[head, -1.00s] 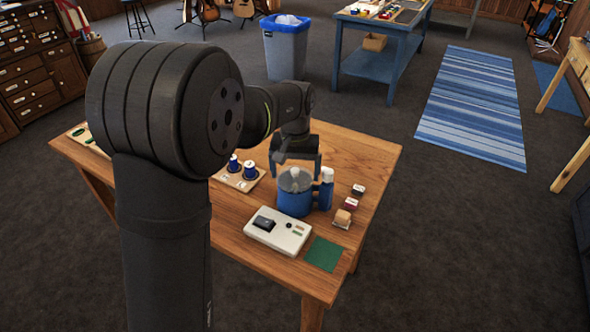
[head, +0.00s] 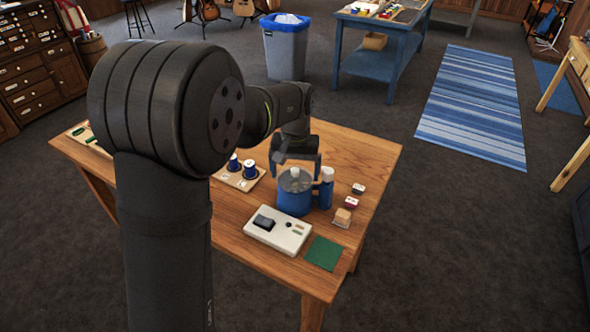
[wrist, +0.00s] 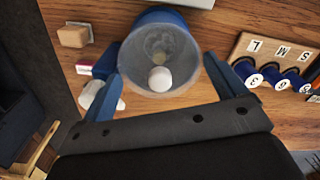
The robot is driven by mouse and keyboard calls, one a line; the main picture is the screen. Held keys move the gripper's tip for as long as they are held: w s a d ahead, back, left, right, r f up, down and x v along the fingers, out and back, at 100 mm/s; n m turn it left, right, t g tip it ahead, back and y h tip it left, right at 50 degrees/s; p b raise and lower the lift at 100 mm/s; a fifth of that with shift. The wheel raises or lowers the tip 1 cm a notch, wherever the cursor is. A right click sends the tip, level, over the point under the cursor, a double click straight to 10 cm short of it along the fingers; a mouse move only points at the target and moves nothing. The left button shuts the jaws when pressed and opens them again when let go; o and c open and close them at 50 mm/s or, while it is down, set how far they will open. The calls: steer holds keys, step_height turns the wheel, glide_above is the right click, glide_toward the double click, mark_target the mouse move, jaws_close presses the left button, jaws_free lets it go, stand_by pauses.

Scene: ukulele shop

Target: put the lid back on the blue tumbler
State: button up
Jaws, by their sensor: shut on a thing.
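The blue tumbler (head: 294,204) stands upright near the middle of the wooden table in the head view. Its blue side also shows in the wrist view (wrist: 163,14), behind the lid. The greyish, see-through round lid (wrist: 183,50) has a white knob and is over the tumbler's top; it also shows in the head view (head: 303,184). My gripper (head: 298,175) is above the tumbler, shut on the lid, with one blue finger on each side of its rim in the wrist view (wrist: 162,72). I cannot tell whether the lid touches the tumbler's rim.
A blue bottle (head: 326,190) with a white top stands close at the tumbler's right. A white box device (head: 270,238) and green mat (head: 323,253) lie in front. A board with blue spools (head: 250,183) is to the left. Small blocks (head: 342,217) are to the right.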

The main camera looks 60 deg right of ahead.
steer(key=o, duration=0.7)
steer(key=shift+r, duration=3.5)
jaws_close()
steer(key=shift+f, duration=0.1)
